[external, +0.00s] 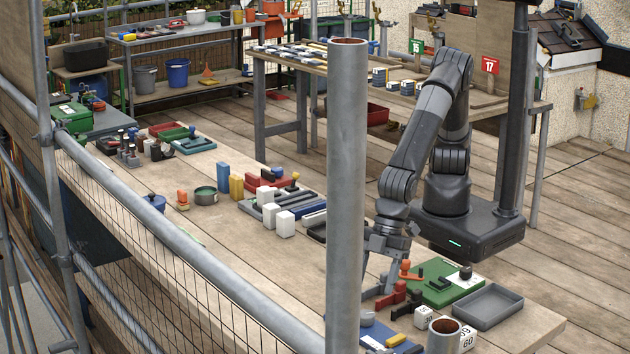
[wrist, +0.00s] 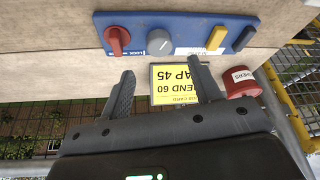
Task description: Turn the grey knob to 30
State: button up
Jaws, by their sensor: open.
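The grey knob (wrist: 159,41) sits on a blue panel (wrist: 136,24) in the upper middle of the wrist view. A pale pointer mark shows on its face; I cannot read its setting. My gripper (wrist: 163,80) is open and empty, with its fingers spread to either side of the knob's line. The knob lies beyond the fingertips, apart from them. In the external view my gripper (external: 374,288) is low by the near side of the bench, partly behind the grey post.
A red knob (wrist: 117,40) is left of the grey one; a yellow lever (wrist: 216,39) is to its right. A yellow card (wrist: 178,84) with upside-down text hangs below the panel. A red canister (wrist: 240,82) is at right. A grey post (external: 347,200) stands before the bench.

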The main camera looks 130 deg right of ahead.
aim_at(367, 314)
jog(key=x, duration=0.7)
jog(key=shift+f, duration=0.1)
jog(key=shift+c, duration=0.2)
jog(key=c, duration=1)
jog(key=shift+o, duration=0.2)
jog(key=shift+m, duration=0.3)
jog(key=o, duration=1)
